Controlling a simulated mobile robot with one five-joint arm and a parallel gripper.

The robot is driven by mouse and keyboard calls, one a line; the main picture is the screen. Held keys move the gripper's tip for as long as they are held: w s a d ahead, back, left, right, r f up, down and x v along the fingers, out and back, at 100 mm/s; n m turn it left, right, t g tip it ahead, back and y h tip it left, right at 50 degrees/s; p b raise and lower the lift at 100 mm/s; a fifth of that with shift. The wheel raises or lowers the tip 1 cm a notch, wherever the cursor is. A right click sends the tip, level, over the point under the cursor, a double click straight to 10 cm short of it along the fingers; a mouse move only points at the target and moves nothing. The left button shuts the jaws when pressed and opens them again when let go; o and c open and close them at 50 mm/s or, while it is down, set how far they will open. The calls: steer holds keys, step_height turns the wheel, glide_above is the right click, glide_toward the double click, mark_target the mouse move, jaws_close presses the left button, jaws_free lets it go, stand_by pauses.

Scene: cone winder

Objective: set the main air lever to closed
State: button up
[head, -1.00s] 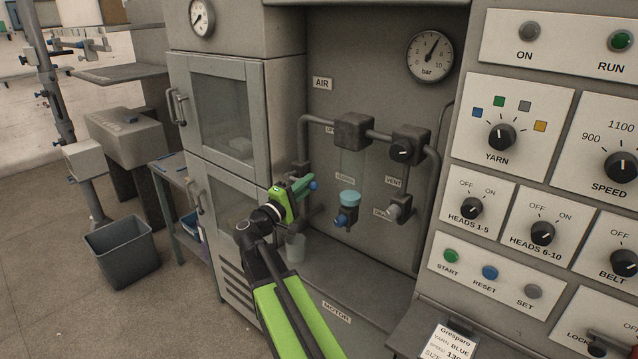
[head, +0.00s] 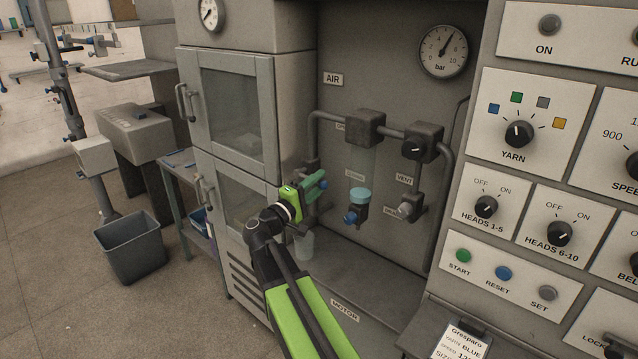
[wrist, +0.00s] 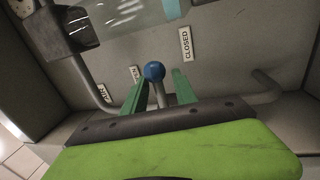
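The main air lever shows in the wrist view as a blue ball knob (wrist: 154,71) on a pale stem. My gripper (wrist: 160,76) has its two green fingers apart, one on each side of the knob and stem, with gaps visible. The knob stands between an OPEN label (wrist: 134,74) on the left and a CLOSED label (wrist: 185,44) on the right. In the head view my gripper (head: 312,186) is at the left of the air panel. The blue knob (head: 323,184) shows at its fingertips; my gripper hides most of the lever there.
Pipes and a dark block (head: 364,127) are on the panel behind. A cabinet (head: 235,105) stands close on the left. A pressure gauge (head: 444,51) is above.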

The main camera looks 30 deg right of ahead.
steer(key=shift+w, duration=0.15)
steer(key=b+v, duration=0.3)
steer(key=v, duration=1.4)
steer(key=shift+a, duration=0.2)
steer(key=s+d+m+g+p, duration=0.1)
steer(key=s+d+g+p, duration=0.15)
steer(key=d, duration=0.45)
steer(key=s+d+f+m+g+y+p, duration=0.2)
steer(key=s+d+f+g+y, duration=0.15)
steer(key=f+y, duration=0.5)
steer(key=s+a+f+y, duration=0.2)
steer(key=a+f+y, duration=0.3)
steer(key=a+f, duration=0.2)
steer(key=s+a+f+m+g+y+p, duration=0.1)
steer(key=s+a+f+y, duration=0.2)
steer(key=a, duration=0.7)
step_height(320, 180, down, 4)
steer(key=shift+a+r+g+y, duration=0.15)
steer(key=shift+a+g+y, duration=0.2)
steer(key=shift+y, duration=0.8)
